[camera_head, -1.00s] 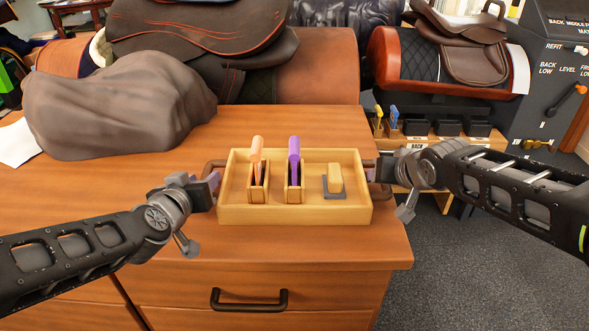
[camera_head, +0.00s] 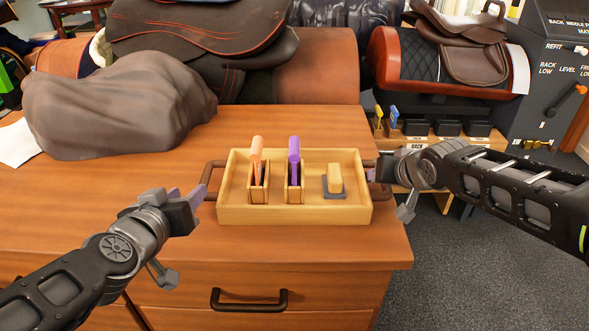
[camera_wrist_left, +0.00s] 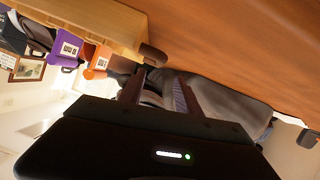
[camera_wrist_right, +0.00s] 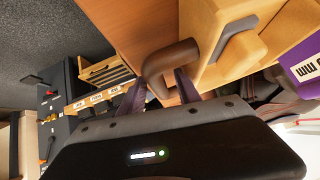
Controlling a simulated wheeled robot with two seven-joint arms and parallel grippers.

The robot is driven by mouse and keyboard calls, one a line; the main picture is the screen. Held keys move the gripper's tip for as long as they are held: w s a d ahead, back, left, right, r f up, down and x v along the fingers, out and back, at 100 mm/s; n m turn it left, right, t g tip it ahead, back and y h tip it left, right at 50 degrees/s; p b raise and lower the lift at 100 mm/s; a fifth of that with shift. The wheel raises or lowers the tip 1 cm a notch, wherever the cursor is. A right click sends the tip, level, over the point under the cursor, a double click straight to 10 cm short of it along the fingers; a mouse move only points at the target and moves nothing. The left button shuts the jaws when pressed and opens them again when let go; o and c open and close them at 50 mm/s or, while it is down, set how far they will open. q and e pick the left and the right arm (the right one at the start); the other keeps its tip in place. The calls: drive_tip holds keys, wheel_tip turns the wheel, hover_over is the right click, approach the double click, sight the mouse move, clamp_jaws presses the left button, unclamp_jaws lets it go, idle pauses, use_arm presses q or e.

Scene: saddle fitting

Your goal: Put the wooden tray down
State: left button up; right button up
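The wooden tray (camera_head: 345,214) sits level on the wooden counter near its front edge, with a brown handle at each end. It holds an orange-handled tool (camera_head: 257,150), a purple-handled tool (camera_head: 294,150) and a small wood-and-grey block (camera_head: 335,180). My left gripper (camera_head: 188,194) is open and empty, apart from the left handle (camera_head: 208,178) and to its front left. My right gripper (camera_head: 380,172) is at the tray's right end. In the right wrist view its fingers are spread, with the right handle (camera_wrist_right: 170,60) just ahead of and between their tips. Contact there is unclear.
A grey-brown covered lump (camera_head: 120,105) lies on the counter (camera_head: 120,195) at the left, with a saddle (camera_head: 200,40) behind. The counter's right edge is close beside the tray. A drawer handle (camera_head: 249,299) juts out below.

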drive_tip(key=v, duration=1.2)
drive_tip(key=shift+s, duration=0.1)
